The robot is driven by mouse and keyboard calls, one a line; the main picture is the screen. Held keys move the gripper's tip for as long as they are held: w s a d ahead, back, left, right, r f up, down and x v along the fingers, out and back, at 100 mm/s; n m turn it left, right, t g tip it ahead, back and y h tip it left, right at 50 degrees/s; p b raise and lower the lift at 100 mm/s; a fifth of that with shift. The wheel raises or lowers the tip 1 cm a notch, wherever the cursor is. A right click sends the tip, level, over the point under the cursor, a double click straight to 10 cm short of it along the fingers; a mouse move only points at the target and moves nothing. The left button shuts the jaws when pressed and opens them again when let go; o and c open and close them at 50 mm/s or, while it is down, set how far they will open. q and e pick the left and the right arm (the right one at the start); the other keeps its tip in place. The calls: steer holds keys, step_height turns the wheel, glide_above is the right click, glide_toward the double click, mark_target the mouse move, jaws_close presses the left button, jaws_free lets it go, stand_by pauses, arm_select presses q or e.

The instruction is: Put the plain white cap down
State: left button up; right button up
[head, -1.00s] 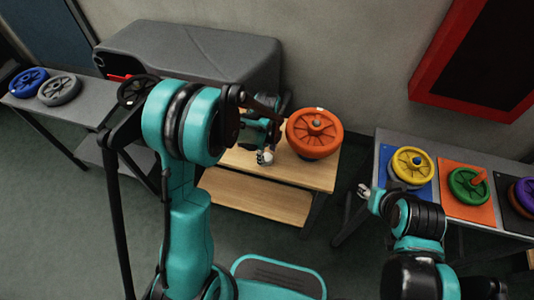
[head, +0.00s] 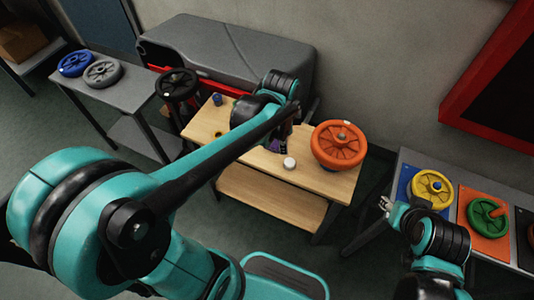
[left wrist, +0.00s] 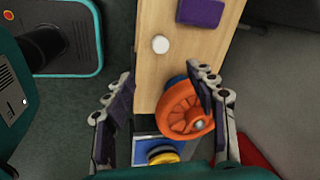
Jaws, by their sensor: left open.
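The plain white cap (head: 290,163) rests on the wooden table top, near its front edge and left of the orange wheel. It also shows in the left wrist view (left wrist: 160,44), apart from the fingers. My left gripper (left wrist: 162,76) is open and empty, with its two fingers spread wide above the table. In the head view my left forearm partly hides the table and the gripper. My right gripper (head: 386,205) is beside the right-hand bench, away from the cap; its finger opening is too small to tell.
The orange wheel (head: 339,146) stands on the wooden table (head: 325,186), close to the left gripper's finger. A purple block (left wrist: 201,12) and a blue cap (head: 216,99) are also on it. A grey machine (head: 230,55) stands behind. Yellow (head: 432,188) and green (head: 488,217) wheels sit at right.

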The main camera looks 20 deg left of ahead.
arm_select(q)
steer(key=s+a+r+n+t, duration=0.1)
steer(key=s+r+n+t, duration=0.1)
steer(key=s+n, duration=0.3)
steer(key=s+a+r+n+t, duration=0.1)
steer(key=s+n+t, duration=0.1)
steer(key=s+n, duration=0.4)
steer(key=n, duration=0.3)
steer(key=shift+r+t, duration=0.35)
steer(key=shift+t, duration=0.05)
